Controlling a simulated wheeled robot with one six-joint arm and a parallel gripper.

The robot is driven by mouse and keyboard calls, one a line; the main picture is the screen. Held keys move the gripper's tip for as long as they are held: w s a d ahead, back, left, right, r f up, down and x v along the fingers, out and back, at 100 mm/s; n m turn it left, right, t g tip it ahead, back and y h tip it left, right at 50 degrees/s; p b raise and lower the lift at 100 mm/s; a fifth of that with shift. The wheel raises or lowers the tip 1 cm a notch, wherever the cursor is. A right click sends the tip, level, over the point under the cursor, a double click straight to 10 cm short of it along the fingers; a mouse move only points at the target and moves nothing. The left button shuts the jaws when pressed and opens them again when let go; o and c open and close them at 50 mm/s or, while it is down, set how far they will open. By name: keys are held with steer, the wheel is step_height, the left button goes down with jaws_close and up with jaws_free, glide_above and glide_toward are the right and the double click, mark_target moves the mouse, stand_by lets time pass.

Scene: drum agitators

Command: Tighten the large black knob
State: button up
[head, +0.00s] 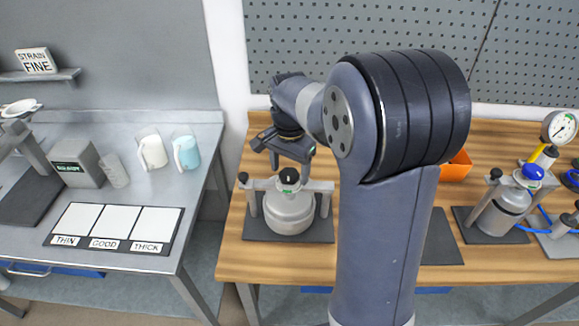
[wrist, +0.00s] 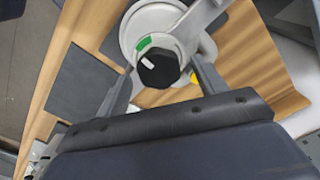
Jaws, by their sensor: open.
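The large black knob (head: 289,175) sits on top of a grey metal drum (head: 288,212) on a dark mat on the wooden bench. In the wrist view the knob (wrist: 159,68) is a black faceted cap with a white mark, on a round collar with a green patch. My gripper (head: 287,163) points down over the drum. In the wrist view my open gripper (wrist: 160,78) has a finger on either side of the knob, with gaps between. Whether the fingertips are level with the knob is unclear.
A clamp frame with small side knobs (head: 243,177) flanks the drum. A second drum (head: 502,212) with a gauge and blue hose stands at right. An orange bin (head: 456,166) is partly behind my arm. A grey table (head: 140,262) with cups stands left.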

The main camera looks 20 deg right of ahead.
mark_target(290, 173)
step_height(290, 173, up, 11)
steer(key=b, duration=0.1)
stand_by(0.4)
steer(key=shift+f, duration=0.15)
step_height(290, 173, down, 11)
steer(key=shift+r+p, duration=0.1)
steer(key=shift+p, duration=0.4)
